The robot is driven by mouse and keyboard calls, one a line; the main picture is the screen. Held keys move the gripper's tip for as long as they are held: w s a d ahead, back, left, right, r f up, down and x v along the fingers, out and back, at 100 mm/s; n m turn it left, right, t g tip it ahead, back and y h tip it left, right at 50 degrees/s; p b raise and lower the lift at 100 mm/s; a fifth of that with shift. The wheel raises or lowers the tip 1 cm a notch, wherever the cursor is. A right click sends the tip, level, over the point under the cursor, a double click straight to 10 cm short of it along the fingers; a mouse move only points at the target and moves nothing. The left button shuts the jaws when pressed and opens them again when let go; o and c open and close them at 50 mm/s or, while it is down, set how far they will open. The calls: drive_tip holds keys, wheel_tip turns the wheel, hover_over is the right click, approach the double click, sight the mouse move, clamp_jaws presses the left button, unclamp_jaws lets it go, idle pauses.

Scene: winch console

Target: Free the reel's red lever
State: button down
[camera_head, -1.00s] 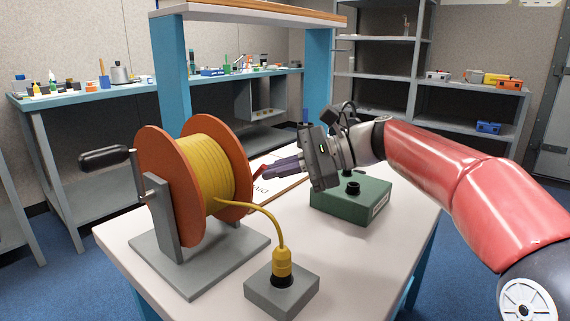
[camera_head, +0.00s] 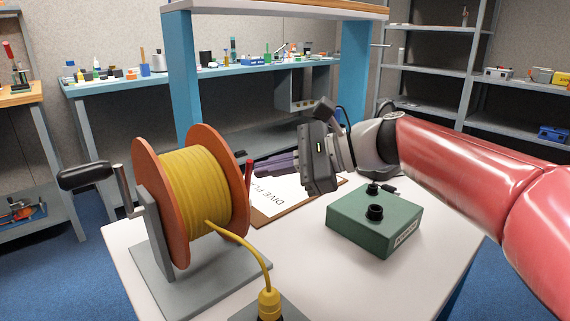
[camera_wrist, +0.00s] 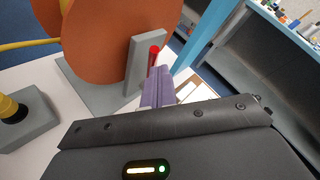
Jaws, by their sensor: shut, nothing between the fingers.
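The reel (camera_head: 190,195) has orange flanges and yellow cable and stands on a grey stand at the left of the table. Its red lever (camera_head: 248,177) stands roughly upright at the reel's right side, beside a grey post in the wrist view. The red lever also shows in the wrist view (camera_wrist: 153,55). My gripper (camera_head: 257,169) is shut and empty, its purple fingers pointing left toward the lever. In the wrist view its fingertips (camera_wrist: 161,72) are very close to the lever; I cannot tell whether they touch. The lever's lower part is partly hidden by the fingers there.
A black crank handle (camera_head: 86,175) sticks out left of the reel. Yellow cable runs to a plug (camera_head: 268,303) in a grey block. A green box (camera_head: 375,222) with black knobs stands below my wrist. A clipboard (camera_head: 290,200) lies behind; the table's front middle is clear.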

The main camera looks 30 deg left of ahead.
drive_tip(key=shift+a+r, duration=0.2)
drive_tip(key=shift+a, duration=0.15)
drive_tip(key=shift+p, duration=0.3)
drive_tip(key=shift+a+r, duration=0.1)
drive_tip(key=shift+r, duration=0.1)
